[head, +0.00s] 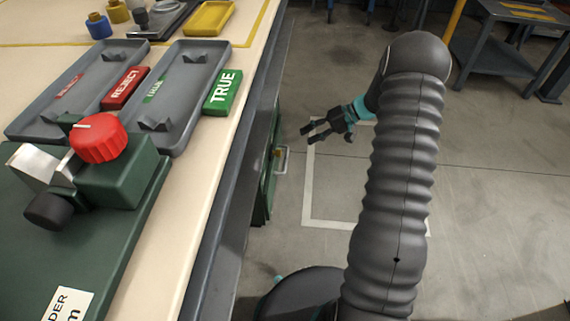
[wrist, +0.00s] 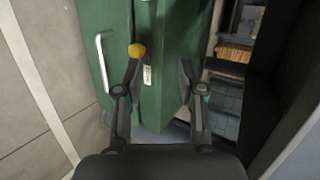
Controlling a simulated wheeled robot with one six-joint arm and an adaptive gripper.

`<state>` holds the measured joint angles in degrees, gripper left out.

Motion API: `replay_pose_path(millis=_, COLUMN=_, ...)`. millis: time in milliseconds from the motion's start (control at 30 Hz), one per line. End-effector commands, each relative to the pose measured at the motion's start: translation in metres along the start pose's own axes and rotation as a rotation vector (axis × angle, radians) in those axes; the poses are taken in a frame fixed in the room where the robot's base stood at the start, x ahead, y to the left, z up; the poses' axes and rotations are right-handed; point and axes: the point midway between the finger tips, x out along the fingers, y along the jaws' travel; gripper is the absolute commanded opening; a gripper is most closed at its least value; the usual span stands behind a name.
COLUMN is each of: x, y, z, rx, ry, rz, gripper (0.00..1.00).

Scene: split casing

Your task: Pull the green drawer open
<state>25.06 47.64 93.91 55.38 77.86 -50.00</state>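The green drawer front (head: 268,180) is under the bench edge in the head view, seen steeply from above. It carries a pale metal handle (head: 283,160). In the wrist view a green front (wrist: 92,25) is at the upper left with the metal handle (wrist: 101,62) on it, left of my fingers. My gripper (head: 306,133) is out over the floor, to the right of and beyond the handle in the head view. Its fingers also show in the wrist view (wrist: 158,68), spread apart with nothing between them. How far the drawer is open is unclear.
A yellow knob (wrist: 136,50) and white label (wrist: 147,75) show near my left finger. A dark compartment with stored items (wrist: 232,75) is at the right. The bench top (head: 185,200) holds grey trays and a green casing.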

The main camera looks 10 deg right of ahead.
Motion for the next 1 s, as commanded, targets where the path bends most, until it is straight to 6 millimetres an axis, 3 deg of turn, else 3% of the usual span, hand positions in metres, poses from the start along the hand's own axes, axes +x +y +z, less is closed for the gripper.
replay_pose_path(millis=33, x=0.006, y=0.024, z=-0.007, rx=0.013, ry=0.014, rz=-0.041, gripper=0.39)
replay_pose_path(millis=300, x=0.027, y=0.121, z=-0.034, rx=0.027, ry=0.124, rz=-0.231, gripper=0.39)
replay_pose_path(millis=500, x=0.038, y=0.165, z=-0.039, rx=0.026, ry=0.19, rz=-0.312, gripper=0.39)
replay_pose_path(millis=767, x=0.048, y=0.175, z=-0.043, rx=0.023, ry=0.214, rz=-0.336, gripper=0.39)
replay_pose_path(millis=1000, x=0.084, y=0.163, z=-0.05, rx=0.025, ry=0.21, rz=-0.336, gripper=0.39)
